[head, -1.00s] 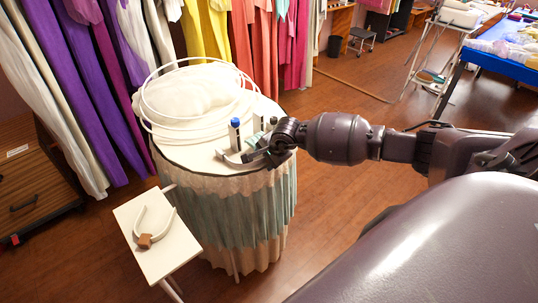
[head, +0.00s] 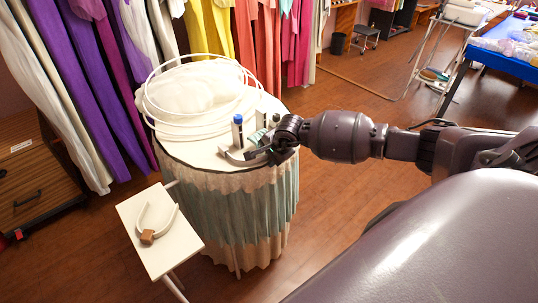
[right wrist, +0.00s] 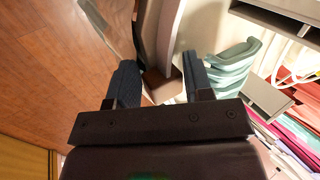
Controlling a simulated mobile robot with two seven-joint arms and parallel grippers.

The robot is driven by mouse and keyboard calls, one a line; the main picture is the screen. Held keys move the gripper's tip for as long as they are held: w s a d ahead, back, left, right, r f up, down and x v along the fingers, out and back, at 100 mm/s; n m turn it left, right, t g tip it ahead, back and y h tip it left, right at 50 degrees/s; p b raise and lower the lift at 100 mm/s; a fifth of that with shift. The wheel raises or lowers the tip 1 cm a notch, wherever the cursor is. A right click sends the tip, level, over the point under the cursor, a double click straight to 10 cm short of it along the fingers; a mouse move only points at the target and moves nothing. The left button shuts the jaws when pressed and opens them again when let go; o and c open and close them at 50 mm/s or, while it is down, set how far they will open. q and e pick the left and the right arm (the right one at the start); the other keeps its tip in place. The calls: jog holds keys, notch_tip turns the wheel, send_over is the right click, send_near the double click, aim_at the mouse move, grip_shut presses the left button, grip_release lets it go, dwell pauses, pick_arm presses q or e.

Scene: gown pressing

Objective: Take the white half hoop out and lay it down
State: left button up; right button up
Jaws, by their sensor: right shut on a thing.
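A pale grey-white half hoop (head: 236,158) with a brown block (right wrist: 160,85) is at my right gripper (head: 265,155), over the front right edge of the round table. In the right wrist view my right gripper (right wrist: 160,80) has the brown block between its fingers, and the curved band (right wrist: 157,35) runs away from it. I cannot tell whether the band touches the tabletop. A second white half hoop (head: 172,217) with a brown block lies on the small white side table (head: 160,258). My left gripper is not in view.
The round skirted table (head: 195,155) bears large white hoops (head: 205,131), a white puffy mound (head: 195,90) and a blue-capped bottle (head: 238,132). Pale teal curved pieces (right wrist: 230,65) sit beside a grey holder (right wrist: 270,98).

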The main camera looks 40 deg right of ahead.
jog(key=shift+s+p, duration=0.45)
jog(key=shift+s, duration=0.55)
jog(key=shift+s+d, duration=0.1)
jog(key=shift+s, duration=0.4)
jog(key=shift+s+d+p, duration=0.1)
jog(key=shift+s+p, duration=0.55)
jog(key=shift+s, duration=0.75)
